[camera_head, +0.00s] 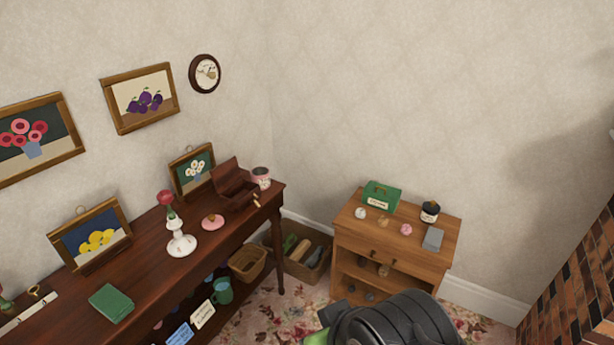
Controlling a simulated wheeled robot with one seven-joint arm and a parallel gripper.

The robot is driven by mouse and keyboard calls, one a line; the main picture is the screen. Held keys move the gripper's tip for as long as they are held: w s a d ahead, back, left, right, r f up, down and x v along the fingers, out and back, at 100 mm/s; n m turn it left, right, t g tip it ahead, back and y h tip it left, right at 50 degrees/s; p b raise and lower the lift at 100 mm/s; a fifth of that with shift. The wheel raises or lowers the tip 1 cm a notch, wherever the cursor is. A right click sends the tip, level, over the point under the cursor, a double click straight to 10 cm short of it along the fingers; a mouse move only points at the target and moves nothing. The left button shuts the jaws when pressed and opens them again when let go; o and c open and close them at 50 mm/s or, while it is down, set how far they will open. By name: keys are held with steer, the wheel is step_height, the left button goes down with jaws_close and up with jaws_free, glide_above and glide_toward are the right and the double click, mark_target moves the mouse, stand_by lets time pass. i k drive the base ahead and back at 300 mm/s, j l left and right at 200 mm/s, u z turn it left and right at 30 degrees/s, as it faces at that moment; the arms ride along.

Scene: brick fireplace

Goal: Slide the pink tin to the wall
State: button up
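A small pink and white tin (261,178) with a dark top stands upright at the far right end of the dark wooden table (140,285), close to the wall. A low round pink piece (212,222) with a brownish knob lies nearer the table's front edge; I cannot tell whether it is a tin or a lid. A black part of my arm rises at the bottom, right of centre, away from both. My gripper's fingers do not show.
A brown open box (234,184) stands left of the tin. A small cabinet (385,252) with several small items stands at the right. A brick fireplace (575,285) bounds the right.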

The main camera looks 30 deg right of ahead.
mark_target(261, 179)
steer(key=z, duration=0.3)
steer(key=i+l+u, duration=0.1)
steer(key=i+u, duration=0.35)
steer(key=i+l+u, duration=0.2)
steer(key=u, duration=0.25)
steer(key=i+l+u, duration=0.35)
steer(key=u, duration=0.15)
steer(key=i+l+u, duration=0.25)
steer(key=l+u, duration=0.2)
steer(key=i+l+u, duration=0.15)
steer(key=l+u, duration=0.75)
steer(key=i+l, duration=0.05)
